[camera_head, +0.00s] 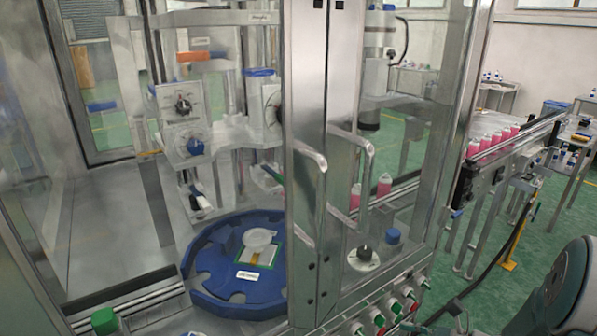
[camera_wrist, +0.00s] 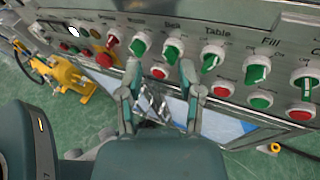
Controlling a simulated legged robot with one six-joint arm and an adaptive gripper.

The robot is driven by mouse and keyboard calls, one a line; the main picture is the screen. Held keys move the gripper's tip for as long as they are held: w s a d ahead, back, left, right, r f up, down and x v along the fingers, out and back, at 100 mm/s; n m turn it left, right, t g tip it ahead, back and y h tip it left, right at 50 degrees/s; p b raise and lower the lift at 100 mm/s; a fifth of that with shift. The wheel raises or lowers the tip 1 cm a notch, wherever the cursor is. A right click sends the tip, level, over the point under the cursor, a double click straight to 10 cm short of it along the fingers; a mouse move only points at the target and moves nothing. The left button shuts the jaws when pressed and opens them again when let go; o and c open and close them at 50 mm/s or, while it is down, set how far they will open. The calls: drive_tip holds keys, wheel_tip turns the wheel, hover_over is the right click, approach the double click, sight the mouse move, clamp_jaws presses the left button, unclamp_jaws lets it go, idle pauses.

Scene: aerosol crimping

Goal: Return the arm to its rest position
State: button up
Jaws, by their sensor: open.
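My gripper (camera_wrist: 157,82) shows in the wrist view with its two fingers apart and nothing between them. It is in front of a control panel (camera_wrist: 187,63) with green knobs and red buttons. A green knob (camera_wrist: 174,50) lies just beyond the fingertips; I cannot tell whether they touch anything. In the head view, part of my arm (camera_head: 568,290) shows at the lower right, and the gripper itself is not clearly visible there.
A glass-doored machine with metal handles (camera_head: 310,195) fills the middle. Inside is a blue round turntable (camera_head: 215,270). Pink bottles (camera_head: 484,145) line a conveyor at right. A yellow fixture (camera_wrist: 72,78) stands left of the panel in the wrist view.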

drive_tip(key=s+a+r+n+g+h, duration=0.5)
drive_tip(key=s+a+r+n+g, duration=0.3)
drive_tip(key=n, duration=0.5)
drive_tip(key=s+r+n+t+h, duration=0.6)
drive_tip(key=s+r+n+h, duration=0.1)
drive_tip(key=n, duration=0.5)
drive_tip(key=shift+s+d+r+h, duration=0.25)
drive_tip(key=shift+r+h, duration=0.25)
drive_tip(key=shift+h, duration=0.2)
drive_tip(key=shift+w, duration=0.1)
drive_tip(key=shift+c, duration=0.3)
idle(0.3)
clamp_jaws()
